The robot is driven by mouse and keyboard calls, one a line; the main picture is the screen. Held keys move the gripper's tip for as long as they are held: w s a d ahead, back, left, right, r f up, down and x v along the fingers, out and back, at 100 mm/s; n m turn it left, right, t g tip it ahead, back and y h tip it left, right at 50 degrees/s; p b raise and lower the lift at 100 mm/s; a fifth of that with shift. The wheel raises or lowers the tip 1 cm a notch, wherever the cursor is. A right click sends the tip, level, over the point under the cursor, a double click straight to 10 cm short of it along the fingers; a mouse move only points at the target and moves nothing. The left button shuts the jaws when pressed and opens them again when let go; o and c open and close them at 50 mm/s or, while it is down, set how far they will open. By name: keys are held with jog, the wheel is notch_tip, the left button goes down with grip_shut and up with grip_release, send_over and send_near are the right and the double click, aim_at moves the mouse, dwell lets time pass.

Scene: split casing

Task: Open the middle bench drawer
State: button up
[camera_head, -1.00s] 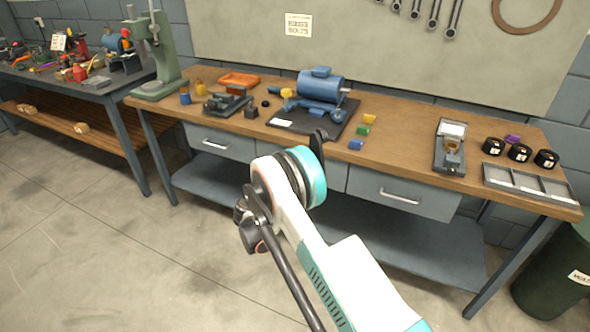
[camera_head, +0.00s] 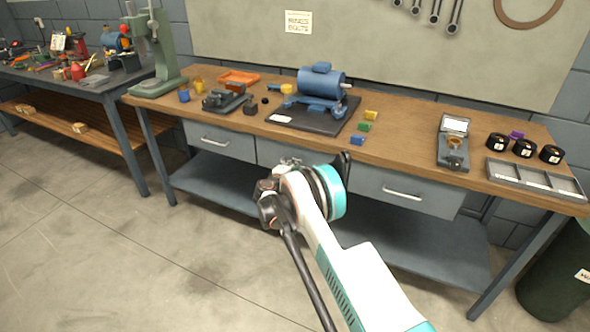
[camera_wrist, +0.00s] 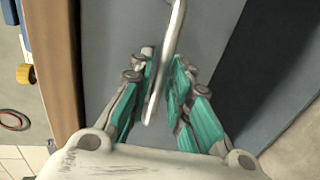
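The middle bench drawer (camera_head: 275,152) is a grey-blue front under the wooden bench top. It looks flush with the bench, and my arm covers part of it in the head view. Its handle is hidden there. In the wrist view a metal bar handle (camera_wrist: 174,35) stands out from the grey-blue drawer front (camera_wrist: 108,35). My gripper (camera_wrist: 165,80) has teal fingers on either side of the handle's near end. The fingers are apart, with a visible gap on the right side; the left finger is very near the bar.
Closed drawers with bar handles sit at left (camera_head: 220,140) and right (camera_head: 408,192). The bench top (camera_head: 400,125) carries a blue motor (camera_head: 322,88), small coloured blocks and a grey tray (camera_head: 535,178). A lower shelf (camera_head: 215,180) runs beneath. The floor in front is clear.

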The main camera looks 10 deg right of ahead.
jog(key=shift+w+d, duration=0.3)
jog(key=shift+c, duration=0.6)
grip_shut()
